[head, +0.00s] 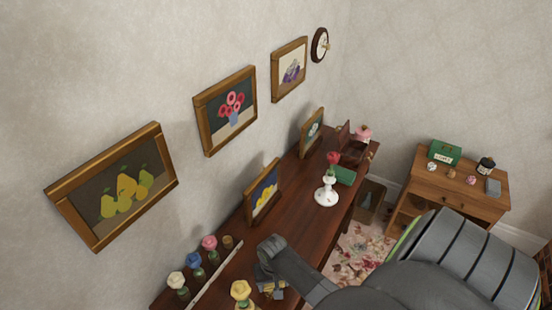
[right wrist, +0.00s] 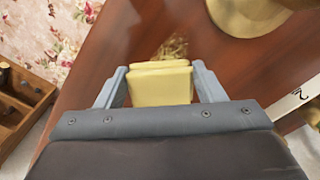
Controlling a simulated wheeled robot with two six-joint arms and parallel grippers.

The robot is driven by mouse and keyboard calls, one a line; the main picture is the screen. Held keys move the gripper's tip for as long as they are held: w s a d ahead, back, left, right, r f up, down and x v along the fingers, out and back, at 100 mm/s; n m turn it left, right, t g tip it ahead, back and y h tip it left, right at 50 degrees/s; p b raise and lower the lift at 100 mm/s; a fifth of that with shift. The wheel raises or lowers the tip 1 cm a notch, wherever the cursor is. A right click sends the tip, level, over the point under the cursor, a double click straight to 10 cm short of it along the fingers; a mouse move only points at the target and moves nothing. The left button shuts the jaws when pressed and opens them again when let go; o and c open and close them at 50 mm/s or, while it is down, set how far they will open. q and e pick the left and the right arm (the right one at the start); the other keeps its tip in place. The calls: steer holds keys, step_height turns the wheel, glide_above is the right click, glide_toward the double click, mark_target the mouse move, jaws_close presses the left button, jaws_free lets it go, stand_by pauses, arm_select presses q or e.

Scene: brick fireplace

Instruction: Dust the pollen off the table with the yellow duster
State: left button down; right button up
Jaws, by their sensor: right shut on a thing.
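The table (head: 290,215) is long, dark reddish-brown wood along the wall; its top also fills much of the right wrist view (right wrist: 235,75). My right gripper (head: 270,290) is low over the table's near part. In the right wrist view my right gripper (right wrist: 160,88) is shut on the yellow duster (right wrist: 160,84), a pale yellow block between its two fingers. A patch of yellowish pollen (right wrist: 173,47) lies on the wood just beyond the duster. I cannot tell whether the duster touches the wood. My left gripper is not in view.
Flower-topped bottles stand near my right gripper, including a yellow one (head: 241,290) and a pink one (head: 209,243). A white strip (head: 215,274) lies between them.

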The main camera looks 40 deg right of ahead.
steer(key=shift+s+a+f, duration=0.1)
steer(key=shift+s+a, duration=0.2)
steer(key=shift+a, duration=0.5)
steer(key=shift+s+a, duration=0.25)
steer(key=shift+a, duration=0.55)
steer(key=shift+s+a, duration=0.2)
steer(key=shift+a, duration=0.45)
steer(key=shift+s+a, duration=0.15)
steer(key=shift+a, duration=0.5)
steer(key=shift+w+d, duration=0.25)
steer(key=shift+d, duration=0.6)
steer(key=shift+w+d, duration=0.3)
steer(key=shift+d, duration=0.55)
steer(key=shift+w+d, duration=0.25)
steer(key=shift+d, duration=0.6)
steer(key=shift+w+d, duration=0.2)
steer(key=shift+d, duration=0.6)
steer(key=shift+w+d, duration=0.2)
steer(key=shift+d, duration=0.55)
steer(key=shift+w+d, duration=0.2)
steer(key=shift+d, duration=0.6)
steer(key=shift+r, duration=2.95)
steer(key=shift+r, duration=1.5)
